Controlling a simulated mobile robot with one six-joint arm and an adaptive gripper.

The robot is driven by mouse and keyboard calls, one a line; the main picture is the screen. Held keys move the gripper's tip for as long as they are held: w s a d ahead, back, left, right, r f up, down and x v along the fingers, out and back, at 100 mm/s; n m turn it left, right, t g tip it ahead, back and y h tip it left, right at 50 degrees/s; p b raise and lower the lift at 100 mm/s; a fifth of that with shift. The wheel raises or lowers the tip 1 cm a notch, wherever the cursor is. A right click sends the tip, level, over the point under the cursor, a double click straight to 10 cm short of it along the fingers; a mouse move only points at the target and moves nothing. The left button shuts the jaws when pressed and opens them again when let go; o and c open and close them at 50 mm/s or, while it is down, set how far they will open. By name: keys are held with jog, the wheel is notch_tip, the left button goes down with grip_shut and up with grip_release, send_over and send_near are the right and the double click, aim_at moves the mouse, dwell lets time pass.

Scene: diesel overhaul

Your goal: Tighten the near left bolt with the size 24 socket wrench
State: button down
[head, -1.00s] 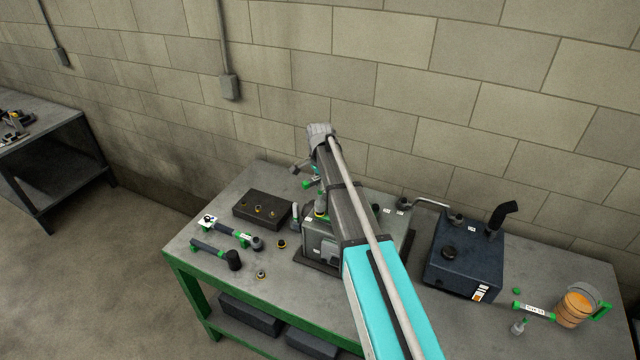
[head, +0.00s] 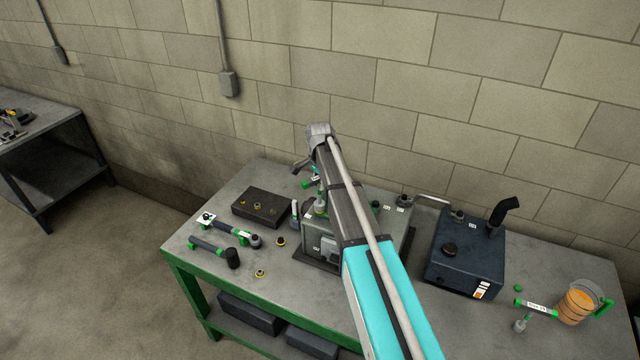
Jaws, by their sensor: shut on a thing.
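My gripper (head: 303,168) is above the back left of the grey engine block (head: 320,240), largely hidden by my own arm. It is shut on a socket wrench, of which a green part (head: 307,184) shows; its size label cannot be read. A grey upright piece with some green, seemingly the socket end (head: 320,204), stands at the block's top left corner. The near left bolt is not clearly visible there, and I cannot tell whether the socket sits on it.
A dark blue tank (head: 465,259), a labelled tool (head: 537,306) and an orange-filled jug (head: 577,304) are on the right.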

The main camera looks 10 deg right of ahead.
jog(key=shift+r+p, duration=0.6)
jog(key=shift+r, duration=0.2)
jog(key=shift+f, duration=0.1)
jog(key=n, duration=0.9)
jog(key=shift+f, duration=0.15)
dwell(0.3)
